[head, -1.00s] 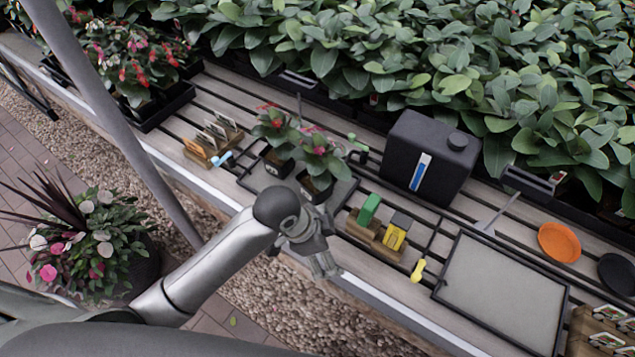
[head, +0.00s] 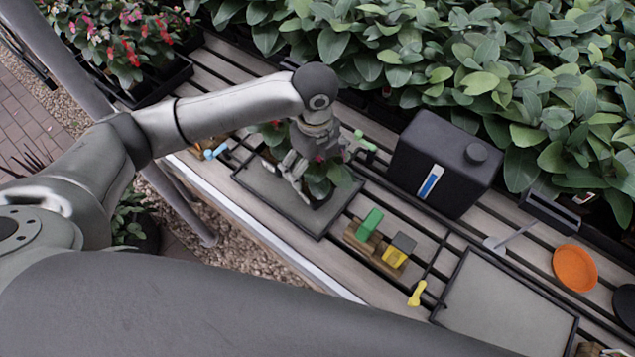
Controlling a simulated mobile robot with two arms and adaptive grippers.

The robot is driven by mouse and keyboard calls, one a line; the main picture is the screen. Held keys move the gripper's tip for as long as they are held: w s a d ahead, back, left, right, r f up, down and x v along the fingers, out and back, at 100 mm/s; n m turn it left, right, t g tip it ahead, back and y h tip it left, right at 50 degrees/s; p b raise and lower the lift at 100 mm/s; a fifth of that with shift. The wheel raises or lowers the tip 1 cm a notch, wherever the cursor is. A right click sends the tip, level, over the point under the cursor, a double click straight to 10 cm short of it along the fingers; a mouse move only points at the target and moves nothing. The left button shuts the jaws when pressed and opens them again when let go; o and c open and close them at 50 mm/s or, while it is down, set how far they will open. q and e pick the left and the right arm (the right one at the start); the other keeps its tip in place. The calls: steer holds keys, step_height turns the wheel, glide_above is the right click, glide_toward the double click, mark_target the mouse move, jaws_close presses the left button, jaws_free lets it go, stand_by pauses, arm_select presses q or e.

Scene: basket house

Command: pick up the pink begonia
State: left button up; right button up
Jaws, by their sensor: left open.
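A small potted plant (head: 325,180) with green leaves stands on the right of a grey tray (head: 275,198). It is the one that showed pink flowers earlier; its blooms are now mostly hidden behind my left gripper. A second potted plant (head: 270,132) with reddish flowers is to its left, largely covered by my arm and gripper. My left gripper (head: 294,173) is open and points down over the tray, close to the left side of the right-hand plant. I cannot tell whether it touches the leaves. My right gripper is out of view.
Right of the tray are green and yellow blocks on a wooden holder (head: 376,254), a black canister (head: 445,162) and a yellow clip (head: 417,293). A framed grey mat (head: 505,310) and an orange dish (head: 574,267) lie further right. Dense foliage lines the back.

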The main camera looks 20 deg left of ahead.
mark_target(316, 184)
arm_select(q)
step_height(316, 184, down, 3)
steer(key=shift+s+r, duration=0.15)
steer(key=shift+r, duration=0.05)
steer(key=shift+w+a+f+p, duration=0.1)
steer(key=shift+f+p, duration=0.15)
steer(key=shift+f, duration=0.75)
steer(key=shift+w+d+f+p, duration=0.1)
steer(key=shift+w+f+p, duration=0.1)
steer(key=shift+f, duration=0.85)
steer(key=shift+w+a+f+p, duration=0.1)
steer(key=shift+f+p, duration=0.15)
steer(key=shift+f, duration=0.75)
steer(key=shift+c, duration=0.3)
steer(key=c, duration=1.2)
steer(key=shift+r, duration=0.1)
steer(key=shift+c, duration=0.2)
